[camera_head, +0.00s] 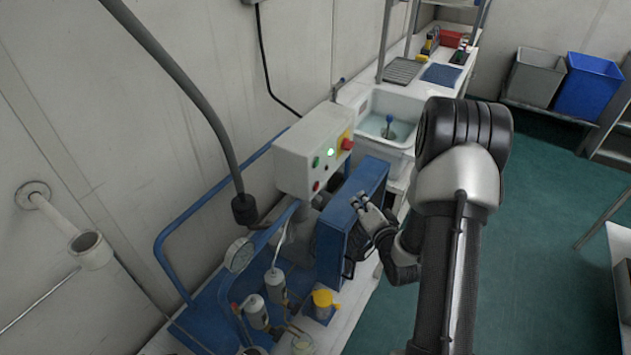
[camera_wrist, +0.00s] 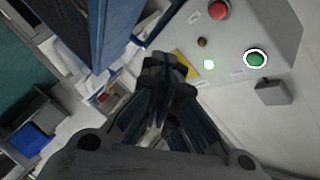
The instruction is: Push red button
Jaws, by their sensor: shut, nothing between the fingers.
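A light grey control box (camera_head: 298,155) on the wall side carries a round red button (camera_head: 316,185) low on its front and a green button (camera_head: 316,161) above it. A larger red knob (camera_head: 346,144) sits on a yellow plate at the right. In the wrist view the red button (camera_wrist: 219,9) is at the top edge, and the green button (camera_wrist: 256,59) is at the right. My gripper (camera_head: 358,202) is shut and empty, right of and below the box, apart from it. In the wrist view my gripper (camera_wrist: 166,66) covers part of the yellow plate (camera_wrist: 185,64); the larger red knob is hidden there.
A lit green lamp (camera_wrist: 209,64) is on the box. A blue panel (camera_head: 333,240) stands below the box, close to my gripper. Blue pipes, a gauge (camera_head: 239,255) and a yellow-topped part (camera_head: 325,299) are at lower left. A sink (camera_head: 388,122) is behind.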

